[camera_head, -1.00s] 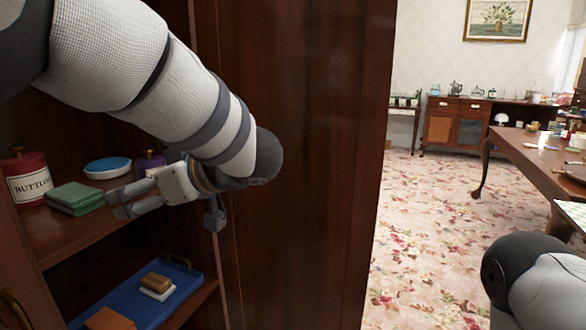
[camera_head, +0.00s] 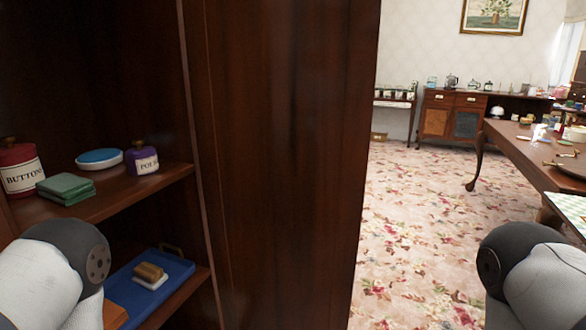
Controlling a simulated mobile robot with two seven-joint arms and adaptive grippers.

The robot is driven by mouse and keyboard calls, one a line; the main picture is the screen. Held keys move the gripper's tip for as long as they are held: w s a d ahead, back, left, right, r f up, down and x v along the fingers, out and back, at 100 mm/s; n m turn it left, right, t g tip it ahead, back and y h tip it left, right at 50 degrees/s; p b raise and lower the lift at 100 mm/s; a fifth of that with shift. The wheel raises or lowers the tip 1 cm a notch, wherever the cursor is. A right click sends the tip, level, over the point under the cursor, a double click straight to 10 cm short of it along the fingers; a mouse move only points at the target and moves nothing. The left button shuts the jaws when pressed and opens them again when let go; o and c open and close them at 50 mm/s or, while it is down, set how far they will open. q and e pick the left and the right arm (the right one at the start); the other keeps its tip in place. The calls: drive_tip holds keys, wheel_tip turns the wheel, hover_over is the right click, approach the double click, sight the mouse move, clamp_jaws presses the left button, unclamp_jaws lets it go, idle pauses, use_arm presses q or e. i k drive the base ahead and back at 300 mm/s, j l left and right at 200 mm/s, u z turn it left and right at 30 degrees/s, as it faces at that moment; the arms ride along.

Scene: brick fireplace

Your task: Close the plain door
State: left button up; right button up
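A tall, plain dark wooden panel (camera_head: 285,170), which looks like the open plain door, stands upright in the middle of the head view. It adjoins the right front edge of the cabinet (camera_head: 200,150). Its far vertical edge is against the carpet and back wall. No handle shows on it. The cabinet's front is open and its shelves show. A rounded link of my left arm is at the lower left and one of my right arm at the lower right. Neither gripper is in view, so what they do is hidden.
The upper shelf (camera_head: 120,196) holds a red buttons jar (camera_head: 20,172), green cloths (camera_head: 66,188), a blue-lidded dish (camera_head: 99,159) and a purple jar (camera_head: 142,160). A blue tray (camera_head: 125,290) with a brush lies below. Open floral carpet (camera_head: 420,240) lies right, before a table (camera_head: 545,160).

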sight(283, 92)
drive_tip(key=i+l+u, duration=0.3)
drive_tip(key=l+u, duration=0.15)
drive_tip(key=i+l+u, duration=0.2)
drive_tip(key=l+u, duration=0.25)
drive_tip(key=l, duration=0.3)
drive_tip(key=i+l+u, duration=0.1)
drive_tip(key=l+u, duration=0.4)
drive_tip(key=l, duration=0.2)
drive_tip(key=l+u, duration=0.45)
drive_tip(key=l, duration=0.25)
drive_tip(key=k+l+u, duration=0.15)
drive_tip(key=l+u, duration=0.3)
drive_tip(key=l, duration=0.25)
drive_tip(key=k+l+u, duration=0.25)
drive_tip(key=l+u, duration=0.2)
drive_tip(key=l, duration=0.2)
drive_tip(key=i+l+u, duration=0.1)
drive_tip(key=l, duration=0.1)
